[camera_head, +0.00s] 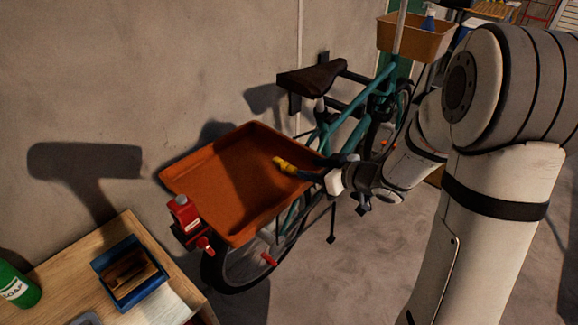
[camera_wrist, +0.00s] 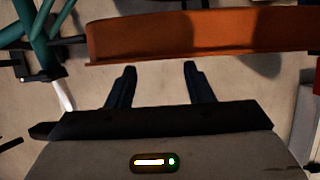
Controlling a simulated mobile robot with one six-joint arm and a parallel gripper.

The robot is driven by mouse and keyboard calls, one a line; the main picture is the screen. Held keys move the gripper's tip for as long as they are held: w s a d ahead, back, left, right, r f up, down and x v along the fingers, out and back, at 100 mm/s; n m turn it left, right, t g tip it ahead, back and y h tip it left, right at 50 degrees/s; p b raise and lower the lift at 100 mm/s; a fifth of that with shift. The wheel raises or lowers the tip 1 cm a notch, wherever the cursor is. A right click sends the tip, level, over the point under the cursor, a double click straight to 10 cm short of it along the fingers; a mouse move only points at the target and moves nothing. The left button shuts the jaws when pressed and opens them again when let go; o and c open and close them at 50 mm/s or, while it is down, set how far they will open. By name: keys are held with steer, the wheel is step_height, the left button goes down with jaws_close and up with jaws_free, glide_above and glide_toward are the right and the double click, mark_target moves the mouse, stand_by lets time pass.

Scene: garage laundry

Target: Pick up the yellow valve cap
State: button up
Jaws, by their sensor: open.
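A small yellow thing (camera_head: 283,163) shows over the orange tray (camera_head: 180,181) in the head view, close to the tray's right side. I cannot tell for certain that it is the valve cap. A dark blue part beside it runs towards my wrist; whether this is one of my fingers is unclear. My gripper (camera_wrist: 156,82) is open in the wrist view, with two dark fingers apart and nothing seen between them. The fingers point towards the tray's edge (camera_wrist: 200,55). No yellow thing shows in the wrist view.
A teal bicycle (camera_head: 345,130) stands by the wall beside the tray. A red device (camera_head: 186,218) is at the tray's left corner. A wooden table (camera_head: 75,250) at lower left bears a blue box (camera_head: 105,262) and a green soap bottle (camera_head: 15,286). Open floor lies right.

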mark_target(292, 168)
steer(key=x, duration=0.6)
steer(key=shift+s+a+f, duration=0.15)
steer(key=shift+a+f, duration=0.15)
steer(key=shift+f, duration=0.05)
jaws_close()
